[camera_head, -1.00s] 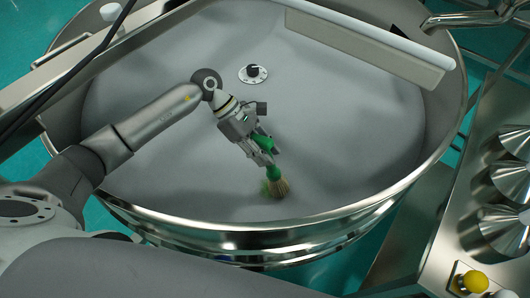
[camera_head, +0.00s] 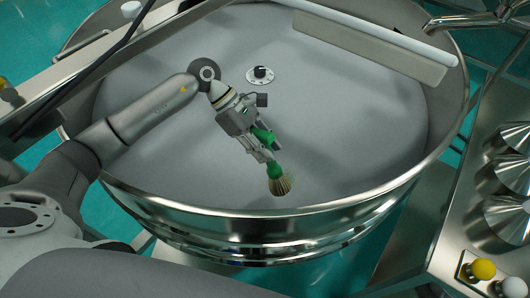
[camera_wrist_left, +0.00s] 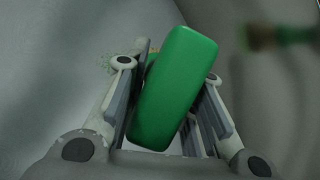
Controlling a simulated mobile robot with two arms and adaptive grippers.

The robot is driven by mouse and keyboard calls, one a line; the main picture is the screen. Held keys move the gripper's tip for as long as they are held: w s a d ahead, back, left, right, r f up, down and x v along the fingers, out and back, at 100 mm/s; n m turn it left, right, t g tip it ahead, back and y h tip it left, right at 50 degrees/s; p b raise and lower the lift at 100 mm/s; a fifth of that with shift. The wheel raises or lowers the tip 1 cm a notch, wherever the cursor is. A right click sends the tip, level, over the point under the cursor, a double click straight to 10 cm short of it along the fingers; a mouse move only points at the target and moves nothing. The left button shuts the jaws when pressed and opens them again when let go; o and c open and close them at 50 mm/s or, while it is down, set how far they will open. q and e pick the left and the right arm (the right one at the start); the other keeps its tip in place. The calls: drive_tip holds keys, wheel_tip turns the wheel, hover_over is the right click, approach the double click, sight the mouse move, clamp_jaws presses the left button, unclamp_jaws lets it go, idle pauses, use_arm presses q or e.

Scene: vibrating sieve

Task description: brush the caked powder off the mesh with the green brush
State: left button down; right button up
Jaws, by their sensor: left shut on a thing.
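The green brush (camera_head: 274,170) is held in my left gripper (camera_head: 263,152), with its pale bristles pointing down at the grey mesh (camera_head: 180,150) near the front of the round sieve. Whether the bristles touch the mesh I cannot tell. In the left wrist view the green handle (camera_wrist_left: 175,88) sits tilted between the two fingers and hides the bristles. A small speckled pale-green patch (camera_wrist_left: 135,49) shows just left of the handle there; it may be caked powder. In the head view no powder stands out clearly. My right gripper is not in view.
A shiny steel rim (camera_head: 280,214) rings the mesh. A dial with a black knob (camera_head: 261,74) sits on the mesh behind the gripper. A blurred dark shape (camera_wrist_left: 280,38) is upper right.

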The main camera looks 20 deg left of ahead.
sight(259, 133)
use_arm(q)
wheel_tip(259, 133, up, 3)
drive_tip(key=shift+s+a+f+p, duration=0.1)
drive_tip(key=shift+s+p, duration=0.05)
drive_tip(key=shift+p, duration=0.2)
drive_tip(key=shift+r, duration=0.45)
